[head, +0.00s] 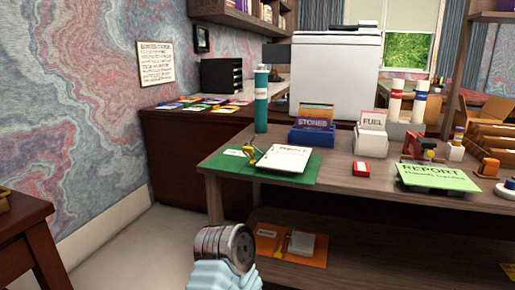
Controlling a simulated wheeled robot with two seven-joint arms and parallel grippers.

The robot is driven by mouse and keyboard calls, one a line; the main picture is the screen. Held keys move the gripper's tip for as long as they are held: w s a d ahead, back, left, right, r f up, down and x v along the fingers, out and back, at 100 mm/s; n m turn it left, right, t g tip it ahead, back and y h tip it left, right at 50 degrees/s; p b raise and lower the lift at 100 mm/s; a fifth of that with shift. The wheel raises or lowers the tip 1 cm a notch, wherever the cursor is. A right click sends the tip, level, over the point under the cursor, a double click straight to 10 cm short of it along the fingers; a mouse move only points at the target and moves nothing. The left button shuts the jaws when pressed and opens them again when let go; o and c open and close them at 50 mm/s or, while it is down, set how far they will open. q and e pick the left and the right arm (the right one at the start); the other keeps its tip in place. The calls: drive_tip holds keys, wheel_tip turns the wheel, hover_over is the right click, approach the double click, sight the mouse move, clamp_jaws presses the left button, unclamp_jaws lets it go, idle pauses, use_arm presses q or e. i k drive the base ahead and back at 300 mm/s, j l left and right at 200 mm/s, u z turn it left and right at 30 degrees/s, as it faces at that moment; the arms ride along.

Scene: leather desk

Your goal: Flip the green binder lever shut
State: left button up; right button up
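A green binder (304,172) lies open and flat on the left end of the wooden desk. White sheets (287,157) rest on it, the larger one with printed writing. A small yellow lever (250,153) stands up at the left of the larger sheet, apparently tilted. The lever is too small to tell its exact angle. A ribbed metal and pale blue piece, apparently part of my own arm, shows at the bottom middle, in front of the desk and well short of the binder. No gripper fingers are visible.
A teal cylinder (261,103) stands just behind the binder, with a blue card box (312,135) to its right. An orange folder (266,241) lies on the lower shelf.

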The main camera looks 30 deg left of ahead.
sight(249, 150)
drive_tip(key=i+l+u, duration=0.1)
drive_tip(key=i+l, duration=0.4)
drive_tip(key=u, duration=1.95)
drive_tip(key=i+l, duration=0.05)
drive_tip(key=l, duration=0.05)
